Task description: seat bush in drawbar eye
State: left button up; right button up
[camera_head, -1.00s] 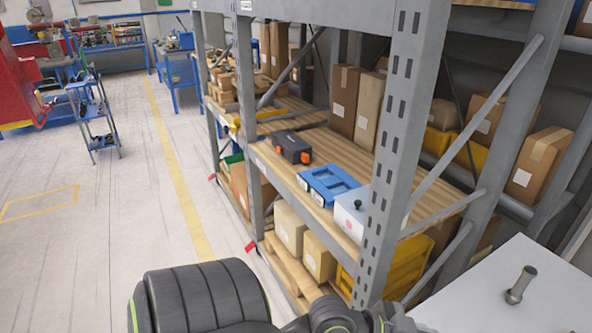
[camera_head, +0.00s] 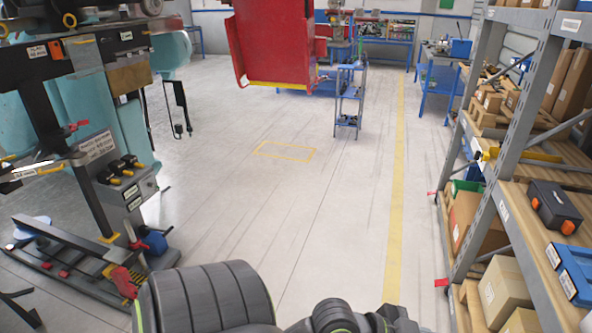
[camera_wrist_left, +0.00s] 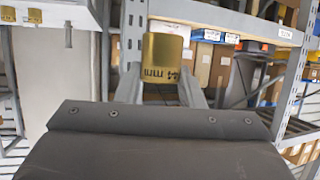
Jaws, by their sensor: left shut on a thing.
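A brass-coloured bush (camera_wrist_left: 162,56) with a dark marking ending in "4 mm" shows in the left wrist view. My left gripper (camera_wrist_left: 160,88) is shut on it, with one grey finger on each side. The bush stands out beyond the fingertips. In the head view neither my left gripper nor the bush can be seen; only dark arm parts of mine show at the bottom. I cannot make out the drawbar eye in either view. My right gripper is not in view.
A grey storage rack (camera_head: 512,130) with boxes stands at the right. A teal and black machine (camera_head: 110,150) with labels stands at the left. A red body (camera_head: 268,45) and a blue trolley (camera_head: 349,95) are further back. The pale floor (camera_head: 290,210) between them is clear.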

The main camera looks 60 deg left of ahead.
aim_at(80, 161)
jog(key=j+u, duration=0.15)
jog(key=u, duration=0.25)
jog(key=j+u, duration=0.15)
jog(key=u, duration=0.25)
jog(key=j+u, duration=0.15)
jog(key=u, duration=0.2)
jog(key=j+u, duration=0.15)
jog(key=u, duration=0.25)
jog(key=i+j+u, duration=0.65)
jog(key=j+u, duration=0.2)
jog(key=i+j+u, duration=0.4)
